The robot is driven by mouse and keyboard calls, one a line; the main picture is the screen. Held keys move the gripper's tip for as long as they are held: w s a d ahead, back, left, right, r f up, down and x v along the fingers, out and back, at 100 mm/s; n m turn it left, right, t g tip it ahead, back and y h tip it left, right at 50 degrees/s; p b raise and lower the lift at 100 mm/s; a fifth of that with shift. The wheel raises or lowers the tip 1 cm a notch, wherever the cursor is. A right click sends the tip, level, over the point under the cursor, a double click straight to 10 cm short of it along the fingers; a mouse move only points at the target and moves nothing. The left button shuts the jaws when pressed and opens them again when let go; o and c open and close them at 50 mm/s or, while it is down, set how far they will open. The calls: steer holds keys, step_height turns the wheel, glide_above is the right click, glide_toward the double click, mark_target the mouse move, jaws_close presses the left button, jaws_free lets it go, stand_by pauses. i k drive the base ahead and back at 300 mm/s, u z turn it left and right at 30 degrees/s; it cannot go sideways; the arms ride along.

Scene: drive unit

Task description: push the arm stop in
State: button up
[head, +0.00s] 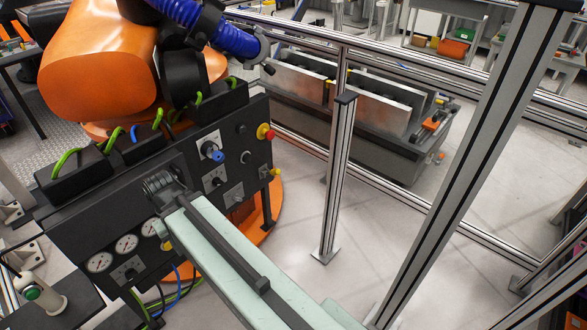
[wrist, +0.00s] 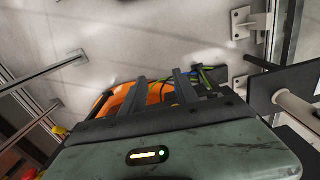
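A red mushroom button on a yellow collar (head: 265,131) sticks out at the upper right edge of the dark control panel (head: 205,165) in the head view. I take it for the arm stop, but no label is readable. A smaller yellow part (head: 274,172) sits below it. My gripper (head: 160,183) is in front of the panel's middle, left of and lower than the red button. In the wrist view my gripper's two fingers (wrist: 162,84) stand apart with nothing between them. A small red-and-yellow part (wrist: 60,130) shows at the left there.
A blue knob (head: 217,156) and other switches are on the panel, with gauges (head: 126,243) at its lower left. An orange robot arm (head: 100,70) stands behind it. A metal fence post (head: 338,180) rises to the right, with open floor around it.

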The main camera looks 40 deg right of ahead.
mark_target(270, 134)
steer(key=z, duration=1.1)
